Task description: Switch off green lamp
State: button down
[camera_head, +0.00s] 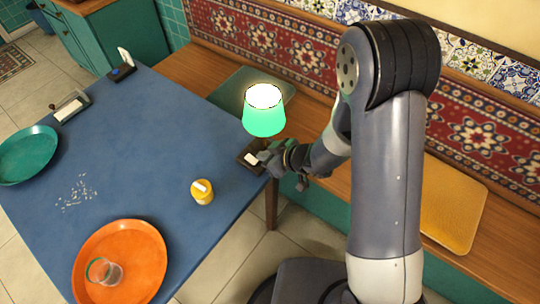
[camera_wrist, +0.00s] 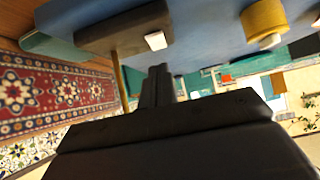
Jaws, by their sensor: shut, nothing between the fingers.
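The green lamp (camera_head: 264,118) stands at the blue table's right corner in the head view, its green shade glowing and its top bright white. Its dark base (camera_head: 244,156) has a white switch (camera_head: 251,159) on top. In the wrist view the dark base (camera_wrist: 110,32) and white switch (camera_wrist: 156,41) show near the top, tilted. My gripper (camera_head: 264,157) is right beside the switch in the head view, partly covering the base. Its fingers are together and empty in the wrist view (camera_wrist: 157,82). I cannot tell whether they touch the switch.
The blue table (camera_head: 130,150) holds a yellow container (camera_head: 202,192), an orange tray (camera_head: 145,245) with a glass (camera_head: 103,271), a teal plate (camera_head: 27,153) and white crumbs (camera_head: 77,191). Two dark-based items stand at its far edge. A cushioned wooden bench (camera_head: 190,72) runs behind.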

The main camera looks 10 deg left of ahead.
aim_at(248, 156)
jog(key=shift+x, duration=2.7)
jog(key=shift+a+f, duration=0.2)
jog(key=shift+f, duration=0.15)
jog(key=shift+d+r, duration=0.1)
jog(key=shift+d, duration=0.1)
